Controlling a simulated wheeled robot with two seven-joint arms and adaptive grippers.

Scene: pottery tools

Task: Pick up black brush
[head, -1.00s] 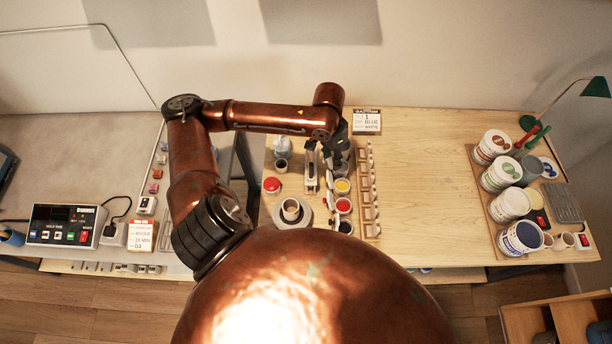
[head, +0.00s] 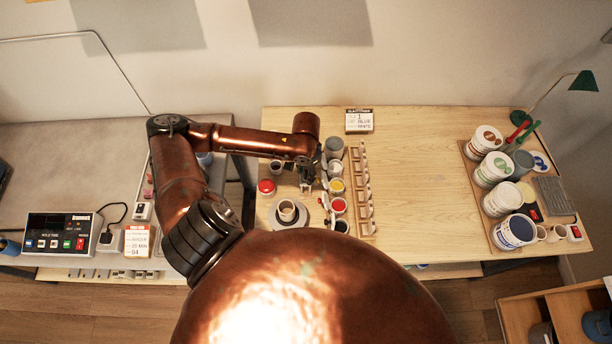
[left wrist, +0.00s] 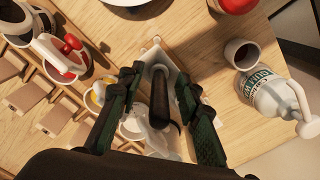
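The black brush shows in the left wrist view as a dark upright handle (left wrist: 160,98) above a pale holder (left wrist: 152,60). My left gripper (left wrist: 159,72) is open, with one dark green finger on each side of the handle and a visible gap on both sides. In the head view my left gripper (head: 306,184) points down among the pots on the wooden table, and I cannot make out the brush there. My right gripper is in neither view.
Around the gripper stand a wooden rack (head: 360,195), a red glaze pot (head: 338,206), a yellow glaze pot (head: 336,186), a red-lidded jar (head: 266,187) and a cup on a wheel (head: 287,210). A white spray bottle (left wrist: 275,97) is close by. The table's middle right is clear.

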